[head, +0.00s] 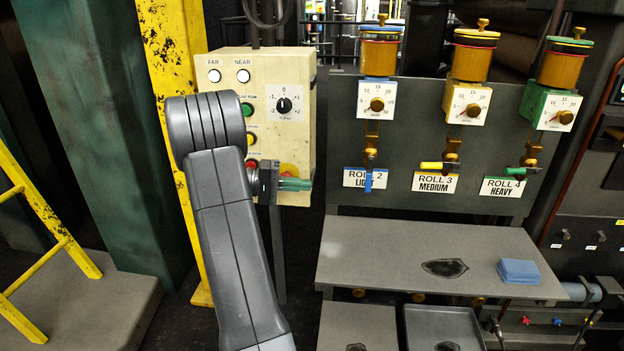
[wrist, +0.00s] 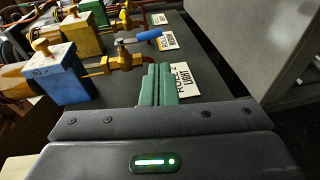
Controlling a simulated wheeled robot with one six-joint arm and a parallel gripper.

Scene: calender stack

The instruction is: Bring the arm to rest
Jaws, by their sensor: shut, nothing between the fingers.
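My arm (head: 235,240) is raised in the head view and bent at the elbow, in front of the cream control box (head: 300,130). My gripper (head: 296,184) points right beside the box's lower right corner, and its green fingers are closed together. They also show closed in the wrist view (wrist: 157,85), with nothing between them. In the wrist view the fingers overlap part of the ROLL 2 LIGHT label (wrist: 185,82). The blue valve handle (head: 369,181) of roll 2 hangs down, apart from the gripper in the head view. My arm hides part of the box's buttons.
The yellow handle (head: 431,166) and green handle (head: 516,171) lie level. A grey shelf (head: 375,255) holds a folded blue cloth (head: 518,271) and a dark patch (head: 445,268). A yellow post (head: 172,80) stands left of the box, and a yellow ladder (head: 50,255) farther left.

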